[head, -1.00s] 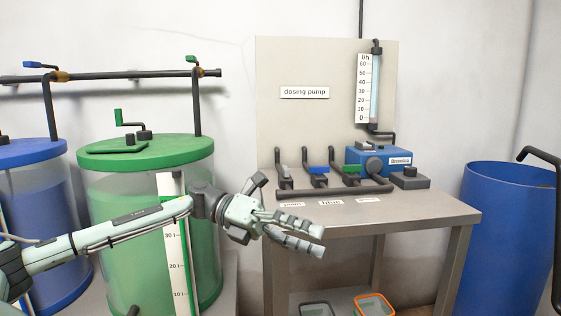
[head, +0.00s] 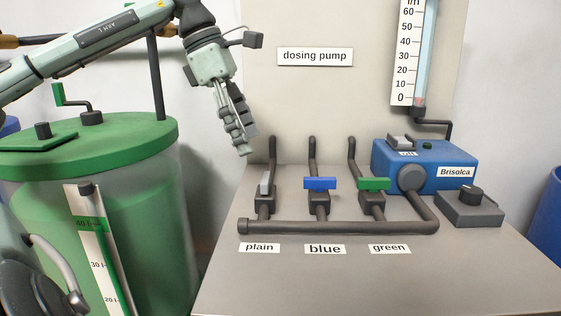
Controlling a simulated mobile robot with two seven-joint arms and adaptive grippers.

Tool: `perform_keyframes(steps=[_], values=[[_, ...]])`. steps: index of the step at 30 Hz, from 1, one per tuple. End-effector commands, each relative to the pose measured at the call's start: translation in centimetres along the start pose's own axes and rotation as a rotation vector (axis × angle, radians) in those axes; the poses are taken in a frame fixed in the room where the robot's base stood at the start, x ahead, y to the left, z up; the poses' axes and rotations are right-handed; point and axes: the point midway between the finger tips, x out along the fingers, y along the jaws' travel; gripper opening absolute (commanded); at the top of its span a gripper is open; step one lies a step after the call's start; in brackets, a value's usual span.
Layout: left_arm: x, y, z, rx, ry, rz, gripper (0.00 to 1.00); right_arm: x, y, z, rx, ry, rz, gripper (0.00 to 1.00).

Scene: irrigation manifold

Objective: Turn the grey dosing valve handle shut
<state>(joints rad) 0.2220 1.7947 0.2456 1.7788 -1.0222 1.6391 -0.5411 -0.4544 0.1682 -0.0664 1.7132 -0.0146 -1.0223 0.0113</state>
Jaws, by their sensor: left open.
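The grey dosing valve handle (head: 265,184) is on the leftmost of three valves on the bench, above the "plain" label (head: 259,248). It lies in line with its pipe, while the blue handle (head: 320,183) and the green handle (head: 373,184) lie crosswise. My left gripper (head: 246,143) is open and empty, pointing down, above and a little left of the grey handle and apart from it. My right gripper is out of view.
A black manifold pipe (head: 330,228) runs in front of the valves. The blue pump (head: 425,165) and a grey box with a black knob (head: 470,207) stand to the right. A green tank (head: 150,215) stands left. The bench front (head: 370,285) is clear.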

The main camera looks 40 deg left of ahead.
Motion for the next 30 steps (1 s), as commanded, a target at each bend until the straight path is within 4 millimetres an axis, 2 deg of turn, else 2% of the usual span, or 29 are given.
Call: perform_keyframes(steps=[9,15,26,30], values=[[4.7,-0.1,0.0,0.001,0.000,-0.006,0.72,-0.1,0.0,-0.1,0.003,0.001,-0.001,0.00],[7.0,-0.1,0.0,0.000,0.000,-0.004,0.72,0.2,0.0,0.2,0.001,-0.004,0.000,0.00],[7.7,-0.1,0.1,0.000,-0.002,-0.003,0.72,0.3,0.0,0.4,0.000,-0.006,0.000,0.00],[7.7,-0.1,0.1,0.000,-0.002,-0.003,0.55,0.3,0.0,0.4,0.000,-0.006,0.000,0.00]])
